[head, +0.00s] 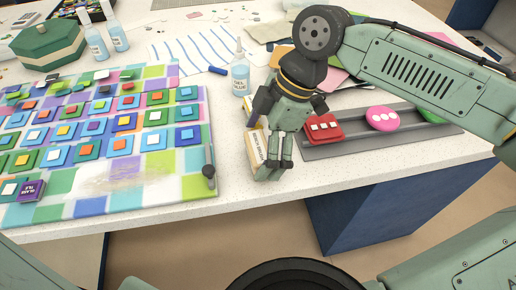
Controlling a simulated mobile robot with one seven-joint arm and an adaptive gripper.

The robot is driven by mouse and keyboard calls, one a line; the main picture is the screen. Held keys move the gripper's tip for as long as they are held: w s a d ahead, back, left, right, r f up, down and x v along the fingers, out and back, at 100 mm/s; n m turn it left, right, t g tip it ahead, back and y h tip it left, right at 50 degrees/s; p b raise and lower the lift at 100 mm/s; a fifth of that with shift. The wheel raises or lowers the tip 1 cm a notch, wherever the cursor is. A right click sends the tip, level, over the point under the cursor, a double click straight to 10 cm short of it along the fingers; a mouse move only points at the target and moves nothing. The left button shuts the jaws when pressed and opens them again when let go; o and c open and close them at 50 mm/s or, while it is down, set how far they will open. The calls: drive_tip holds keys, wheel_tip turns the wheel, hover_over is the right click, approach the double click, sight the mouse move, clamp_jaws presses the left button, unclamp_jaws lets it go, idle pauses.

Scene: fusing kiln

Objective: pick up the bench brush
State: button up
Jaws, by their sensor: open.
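The bench brush (256,152) is a pale, cream-coloured block with lettering on its side. It stands on the white table near the front edge, just right of the coloured glass panel. My gripper (273,165) points down at the brush's right side, with its fingers low near the table. The gripper is open and covers part of the brush. Whether the fingers touch the brush or straddle it cannot be told from this view.
The glass panel (165,188) with many coloured tiles fills the left; a dark-ended tool (209,172) lies at its right edge. A glue bottle (240,75) stands behind my gripper. A grey tray (349,132) with red and pink pieces lies to the right.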

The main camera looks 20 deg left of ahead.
sight(253, 153)
drive_tip(key=shift+f, duration=0.25)
drive_tip(key=shift+c, duration=0.5)
drive_tip(key=c, duration=1.1)
drive_tip(key=shift+a+r, duration=0.1)
drive_tip(key=shift+r, duration=0.45)
wheel_tip(253, 153, up, 2)
drive_tip(key=shift+b, duration=0.55)
drive_tip(key=shift+s+d+r, duration=0.15)
drive_tip(key=shift+s+d, duration=0.2)
drive_tip(key=shift+s, duration=0.25)
drive_tip(key=s+d+b, duration=0.1)
drive_tip(key=s+d, duration=0.1)
drive_tip(key=s, duration=0.2)
drive_tip(key=s+d+r+b, duration=0.1)
drive_tip(key=s+d, duration=0.2)
drive_tip(key=s, duration=0.1)
drive_tip(key=s+d+b, duration=0.1)
drive_tip(key=s+d, duration=0.1)
drive_tip(key=s, duration=0.2)
drive_tip(key=shift+s+d+r, duration=0.3)
drive_tip(key=shift+d+r, duration=0.05)
